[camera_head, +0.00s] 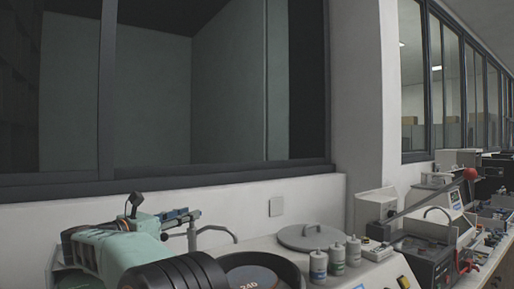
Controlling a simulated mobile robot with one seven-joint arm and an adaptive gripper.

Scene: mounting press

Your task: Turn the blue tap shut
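A small blue tap part (178,213) shows in the head view, left of the middle, on a grey fitting above the bench. A thin curved metal spout (216,229) rises just right of it. The tap is small and partly behind other equipment, so I cannot tell how far its handle is turned. My gripper is not visible in this view.
A mint-green machine part (130,254) and a black ribbed cylinder (180,275) stand close in front of the tap. A round black-rimmed disc (255,272), a grey lid (310,236) and small bottles (337,258) stand to the right. Windows and wall are behind.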

